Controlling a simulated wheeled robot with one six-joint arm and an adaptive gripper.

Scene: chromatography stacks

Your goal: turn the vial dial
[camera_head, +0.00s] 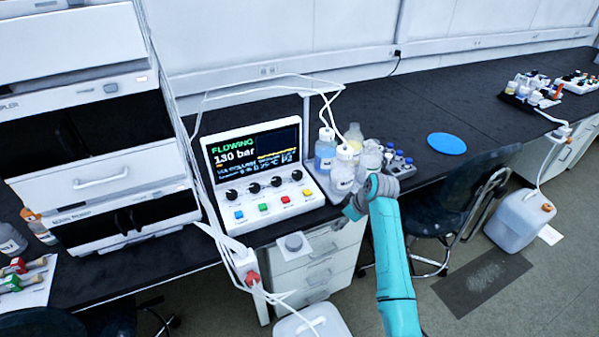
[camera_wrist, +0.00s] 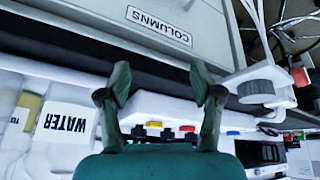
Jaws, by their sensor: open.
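A white control box (camera_head: 262,180) with a lit screen stands on the bench, with a row of several black dials (camera_head: 254,188) above coloured buttons. Their labels are too small to read, so I cannot tell which is the vial dial. A separate grey round knob (camera_head: 294,242) sits on a white plate at the bench's front edge; a grey ridged knob (camera_wrist: 256,91) shows at right in the wrist view. My gripper (camera_head: 353,207) is right of the box, by the bottles. In the wrist view my gripper (camera_wrist: 160,95) is open and empty, its fingers apart and clear of the knob.
Bottles (camera_head: 343,168) stand in a tray right of the box, close to my gripper; one labelled WATER (camera_wrist: 66,122) shows in the wrist view. White tubes hang before the box's left side. A COLUMNS drawer (camera_wrist: 159,25) is below the bench. A chair (camera_head: 455,210) stands at right.

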